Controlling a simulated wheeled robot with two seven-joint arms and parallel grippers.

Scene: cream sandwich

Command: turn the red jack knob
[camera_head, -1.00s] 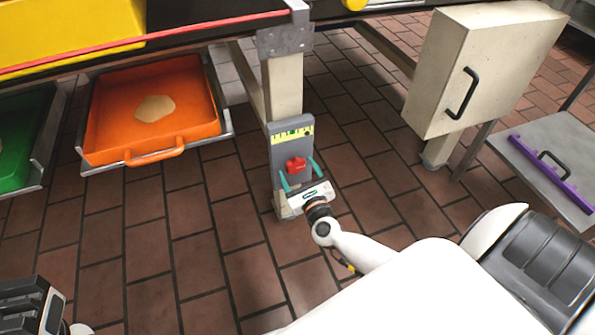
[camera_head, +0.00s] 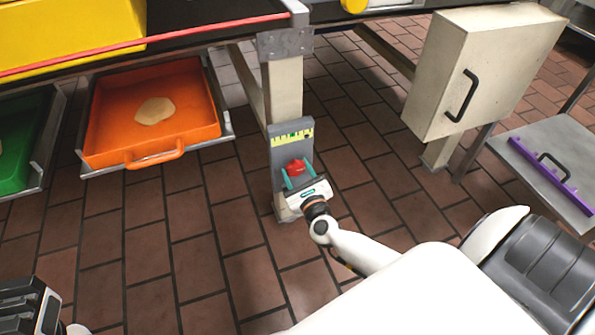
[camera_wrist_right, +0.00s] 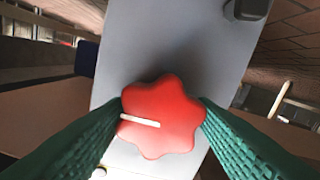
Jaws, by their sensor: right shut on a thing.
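The red jack knob (camera_head: 296,166) sits on a grey panel (camera_head: 280,150) fixed to the table leg, below a yellow scale with a green patch. In the right wrist view the knob (camera_wrist_right: 163,118) is lobed, with a white line pointing left from near its middle. My right gripper (camera_head: 298,177) has its teal fingers on either side of the knob. In the right wrist view both fingers touch its sides, so it is shut on the knob. My left gripper (camera_head: 28,305) shows only in part at the bottom left corner; its fingertips are not clear.
An orange tray (camera_head: 205,135) with a flat dough piece (camera_head: 155,111) hangs under the table at left, beside a green tray (camera_head: 14,160). A cream cabinet (camera_head: 480,70) and a shelf with a purple bar (camera_head: 548,172) stand at right. The brick floor around the leg is clear.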

